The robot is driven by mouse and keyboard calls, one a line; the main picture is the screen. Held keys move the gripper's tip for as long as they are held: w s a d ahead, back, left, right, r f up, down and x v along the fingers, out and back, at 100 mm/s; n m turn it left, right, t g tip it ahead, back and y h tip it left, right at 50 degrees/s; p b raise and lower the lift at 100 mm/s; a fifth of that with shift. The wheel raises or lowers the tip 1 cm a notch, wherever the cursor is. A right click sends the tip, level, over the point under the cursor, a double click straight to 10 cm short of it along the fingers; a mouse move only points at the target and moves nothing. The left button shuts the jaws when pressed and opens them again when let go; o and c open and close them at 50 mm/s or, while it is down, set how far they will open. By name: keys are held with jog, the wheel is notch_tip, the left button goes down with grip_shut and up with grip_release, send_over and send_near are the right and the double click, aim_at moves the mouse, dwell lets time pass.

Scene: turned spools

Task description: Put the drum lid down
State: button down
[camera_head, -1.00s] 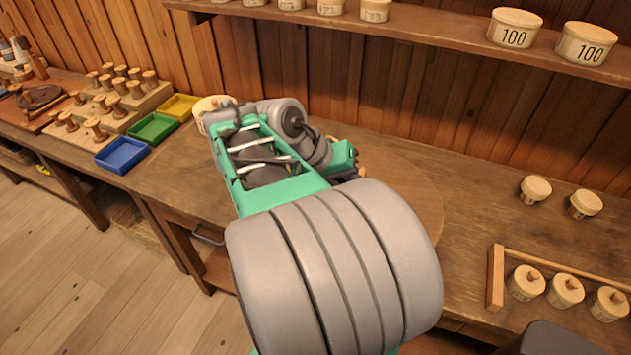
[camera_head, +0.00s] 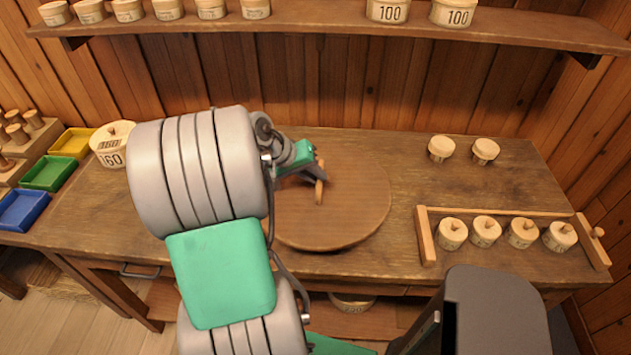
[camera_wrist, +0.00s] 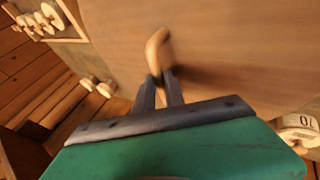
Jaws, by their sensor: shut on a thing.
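The drum lid (camera_head: 345,215) is a large round brown wooden disc with a bar-like handle (camera_head: 319,190) on top. In the head view it lies over the middle of the workbench, its near rim by the bench's front edge. I cannot tell whether it touches the bench top. My gripper (camera_head: 316,176) is shut on the handle; my arm hides the lid's left part. In the wrist view the fingers (camera_wrist: 160,78) close on the handle (camera_wrist: 157,48), with the lid's blurred surface (camera_wrist: 230,45) behind it.
A drum marked 160 (camera_head: 111,148) stands left on the bench (camera_head: 415,165), beside yellow (camera_head: 73,142), green (camera_head: 48,173) and blue (camera_head: 22,210) trays. Two small lidded pots (camera_head: 440,148) stand back right. A wooden rack (camera_head: 425,240) with several pots is at right. A shelf (camera_head: 330,25) runs above.

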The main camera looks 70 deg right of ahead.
jog(key=shift+d+f, duration=0.6)
jog(key=shift+d, duration=0.05)
jog(key=shift+d+f+p, duration=0.15)
jog(key=shift+f+p, duration=0.15)
jog(key=shift+f, duration=1.6)
jog(key=c, duration=1.4)
grip_release()
